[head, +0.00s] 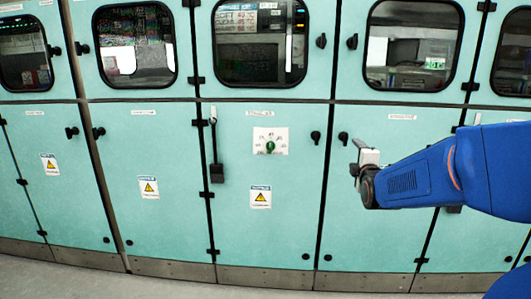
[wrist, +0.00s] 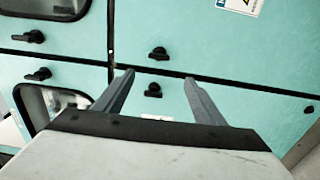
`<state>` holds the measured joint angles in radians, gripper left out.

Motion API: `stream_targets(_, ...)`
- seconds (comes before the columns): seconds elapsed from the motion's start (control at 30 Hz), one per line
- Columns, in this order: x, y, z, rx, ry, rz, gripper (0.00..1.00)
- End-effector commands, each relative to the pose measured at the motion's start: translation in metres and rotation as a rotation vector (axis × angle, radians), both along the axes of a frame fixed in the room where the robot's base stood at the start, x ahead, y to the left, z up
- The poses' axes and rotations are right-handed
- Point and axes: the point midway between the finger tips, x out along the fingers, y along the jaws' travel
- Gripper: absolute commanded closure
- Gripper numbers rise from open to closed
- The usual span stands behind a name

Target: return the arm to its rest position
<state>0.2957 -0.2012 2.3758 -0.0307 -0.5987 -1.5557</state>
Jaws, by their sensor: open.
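My blue arm (head: 430,175) reaches in from the right edge in the head view. Its end, my gripper (head: 357,155), is in front of the teal cabinet doors, right of the dial plate. In the wrist view my gripper (wrist: 158,82) shows two grey fingers spread apart with nothing between them. Beyond the fingers are teal cabinet doors (wrist: 225,60) and a black door knob (wrist: 153,90). I cannot tell the exact gap between the fingertips and the doors; no contact shows.
A wall of teal cabinets (head: 170,220) with windows fills the head view. A white plate with a green dial (head: 270,147) is on a middle door. A black handle (head: 216,160) hangs left of it. Black knobs stick out from several doors. Bare floor (head: 100,285) shows in front.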

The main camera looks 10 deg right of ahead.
Motion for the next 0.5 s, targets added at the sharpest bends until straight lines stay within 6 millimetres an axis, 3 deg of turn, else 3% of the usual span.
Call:
stream_targets(0.17, -0.016, 0.019, -0.009, 0.133, 0.049, 0.016, 0.36)
stream_targets(0.27, -0.037, 0.04, -0.024, 0.295, 0.114, 0.019, 0.36)
stream_targets(0.5, -0.11, 0.093, -0.069, 0.718, 0.301, -0.051, 0.36)
